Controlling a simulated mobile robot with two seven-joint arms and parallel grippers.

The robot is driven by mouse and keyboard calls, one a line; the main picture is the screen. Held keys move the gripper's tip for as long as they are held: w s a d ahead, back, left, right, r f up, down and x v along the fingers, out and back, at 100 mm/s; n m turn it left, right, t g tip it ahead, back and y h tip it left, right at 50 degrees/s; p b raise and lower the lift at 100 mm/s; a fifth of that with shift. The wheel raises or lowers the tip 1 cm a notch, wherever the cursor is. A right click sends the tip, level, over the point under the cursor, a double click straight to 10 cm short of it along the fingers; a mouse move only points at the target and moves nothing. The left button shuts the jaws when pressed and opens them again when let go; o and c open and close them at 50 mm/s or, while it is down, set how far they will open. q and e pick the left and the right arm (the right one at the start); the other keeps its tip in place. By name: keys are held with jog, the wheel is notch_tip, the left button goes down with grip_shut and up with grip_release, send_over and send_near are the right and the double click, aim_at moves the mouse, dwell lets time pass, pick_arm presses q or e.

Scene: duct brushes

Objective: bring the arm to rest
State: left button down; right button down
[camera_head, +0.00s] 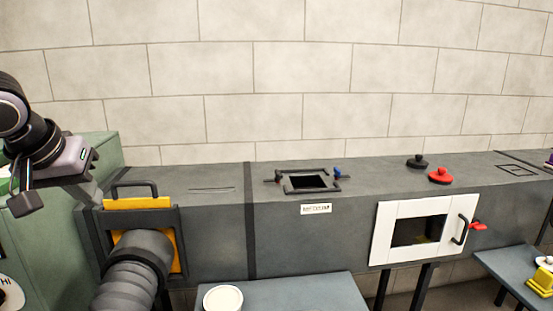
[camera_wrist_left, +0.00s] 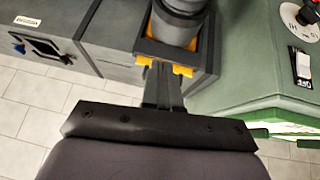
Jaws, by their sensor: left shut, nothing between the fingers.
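My left arm comes in from the left in the head view. Its gripper (camera_head: 92,194) hangs in the air near the left end of the grey duct (camera_head: 215,235), close to the black handle of the yellow gate plate (camera_head: 137,203). In the left wrist view the two fingers (camera_wrist_left: 162,72) lie together, shut and empty. They point toward the yellow-edged opening (camera_wrist_left: 180,69) where the grey hose (camera_wrist_left: 180,22) joins; whether they touch anything there cannot be told. My right gripper is not in view.
A green cabinet (camera_head: 75,230) stands at the left. The duct top carries a framed hatch (camera_head: 307,182), a black knob (camera_head: 417,161) and a red knob (camera_head: 440,176). A white-framed door (camera_head: 385,239) is on the front. Low tables (camera_head: 285,292) stand before it, one with a white round dish (camera_head: 223,298).

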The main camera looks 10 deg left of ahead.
pick_arm(q)
jog(key=s+d+f+n+g+h+p, duration=0.1)
jog(key=d+f+n+h, duration=0.4)
jog(key=d+n+h, duration=0.7)
jog(key=s+d+f+n+g+h, duration=0.1)
jog(key=d+f+n+h, duration=0.45)
jog(key=d, duration=1.15)
jog(key=a+f+n+t+y, duration=0.3)
jog(key=f+n+t, duration=0.15)
jog(key=n, duration=0.75)
jog(key=w+a+f+n+t+y+p, duration=0.1)
jog(key=a+f+n+t+y, duration=0.25)
jog(key=n, duration=0.75)
jog(key=a+f+n+t+y, duration=0.1)
jog(key=f+n+t+y, duration=0.35)
jog(key=n, duration=0.75)
jog(key=s+a+f+n+g+y, duration=0.1)
jog(key=s+f+n+g, duration=0.2)
jog(key=s+f+n, duration=0.3)
jog(key=s+a+f+n+g+y, duration=0.2)
jog(key=s+f+n, duration=0.5)
jog(key=f, duration=0.6)
jog(key=shift+s+a+f+n+g, duration=0.25)
jog(key=shift+s+f+n+g, duration=0.1)
jog(key=shift+g, duration=0.5)
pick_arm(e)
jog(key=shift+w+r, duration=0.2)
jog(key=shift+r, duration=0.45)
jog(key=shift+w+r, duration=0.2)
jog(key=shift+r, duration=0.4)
